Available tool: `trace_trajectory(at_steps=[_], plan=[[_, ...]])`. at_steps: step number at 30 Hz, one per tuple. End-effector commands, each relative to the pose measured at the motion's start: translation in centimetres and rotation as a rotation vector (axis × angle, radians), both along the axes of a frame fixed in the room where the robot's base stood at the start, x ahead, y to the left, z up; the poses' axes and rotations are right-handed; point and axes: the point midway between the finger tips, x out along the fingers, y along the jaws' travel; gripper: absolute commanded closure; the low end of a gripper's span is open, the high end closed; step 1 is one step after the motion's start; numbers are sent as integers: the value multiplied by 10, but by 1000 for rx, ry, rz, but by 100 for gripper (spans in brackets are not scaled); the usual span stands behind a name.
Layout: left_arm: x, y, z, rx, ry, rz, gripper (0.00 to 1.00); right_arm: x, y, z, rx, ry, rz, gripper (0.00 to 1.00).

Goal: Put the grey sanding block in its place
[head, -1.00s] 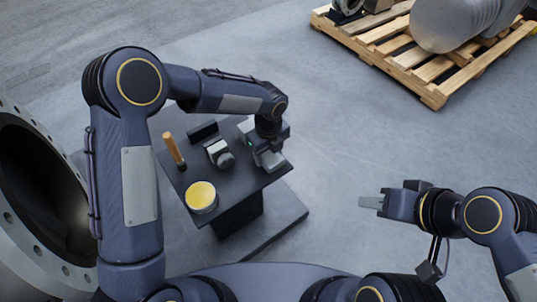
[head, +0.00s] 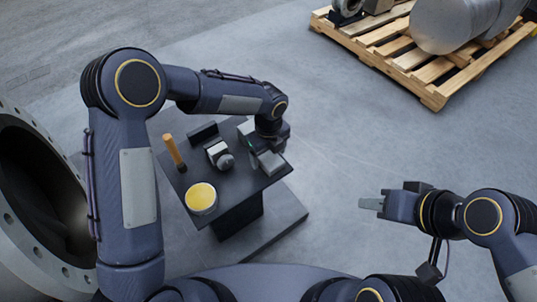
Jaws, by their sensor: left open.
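A small dark table (head: 232,185) stands left of centre. My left gripper (head: 260,150) is open and points down over its right end. Grey blocky shapes show around the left gripper's jaws, one behind (head: 246,127) and one in front (head: 270,163). I cannot tell which is the grey sanding block and which are fingers, as my wrist covers part of this spot. My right gripper (head: 371,204) is out over the floor at the right, away from the table. I cannot make out a gap between its fingers.
On the table are a wooden-handled tool (head: 174,153), a yellow-topped round tin (head: 201,197), a grey device with a round knob (head: 220,155) and a dark block (head: 203,132). A big flanged pipe (head: 35,215) is at left, a wooden pallet (head: 430,88) at top right.

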Motion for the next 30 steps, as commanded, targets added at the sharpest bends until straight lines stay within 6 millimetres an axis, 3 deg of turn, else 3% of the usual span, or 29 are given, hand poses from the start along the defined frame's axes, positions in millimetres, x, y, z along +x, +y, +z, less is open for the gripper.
trace_trajectory(at_steps=[6,12,18,26,30], plan=[[1,0,51,-3,-5,0,24,0,0,12,0,0,0,64],[1,0,88,-2,-4,0,24,0,0,19,0,0,0,64],[0,0,107,-1,-1,-1,24,0,0,22,0,0,0,64],[0,1,110,-1,-2,7,24,0,0,22,0,0,0,64],[-6,25,130,-21,-20,150,24,0,0,22,0,0,0,64]])
